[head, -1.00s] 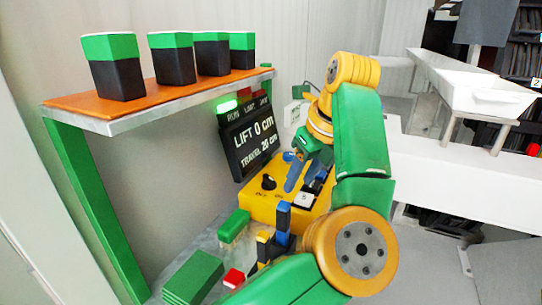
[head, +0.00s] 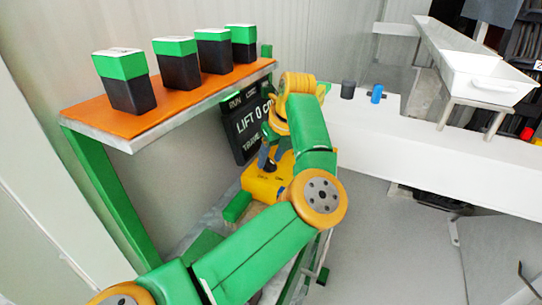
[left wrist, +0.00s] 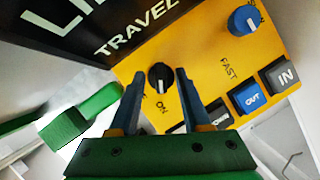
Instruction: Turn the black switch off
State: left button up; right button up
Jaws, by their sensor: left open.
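The black switch (left wrist: 160,78) is a round knob with a pale mark on the yellow control box (left wrist: 205,75), with "ON" lettered beside it. In the head view the switch (head: 270,166) is partly hidden by my gripper. My left gripper (left wrist: 160,74) is open, its two blue-grey fingers apart with the knob between their tips in the wrist view. I cannot tell whether the fingers touch it. In the head view this gripper (head: 264,157) is over the box, just beside the knob. My right gripper is not in view.
A blue knob (left wrist: 243,20), a blue "OUT" button (left wrist: 250,97) and a dark "IN" button (left wrist: 282,76) share the box. A black display (head: 246,130) stands behind. An orange shelf (head: 190,100) with several green-black containers is above left. A green block (left wrist: 85,115) lies close by.

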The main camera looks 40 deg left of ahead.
pick_arm(q)
grip_shut()
jog(key=m+b, duration=0.1)
jog(key=b, duration=0.1)
jog(key=m+t+b, duration=0.1)
jog(key=m+b, duration=0.1)
jog(key=shift+s+f+m, duration=0.1)
jog(key=shift+f+m, duration=0.2)
jog(key=shift+r+m+t+h, duration=0.15)
jog(key=shift+m+t+h, duration=0.15)
jog(key=shift+m, duration=0.1)
jog(key=shift+r, duration=0.15)
grip_release()
jog(key=shift+r, duration=0.1)
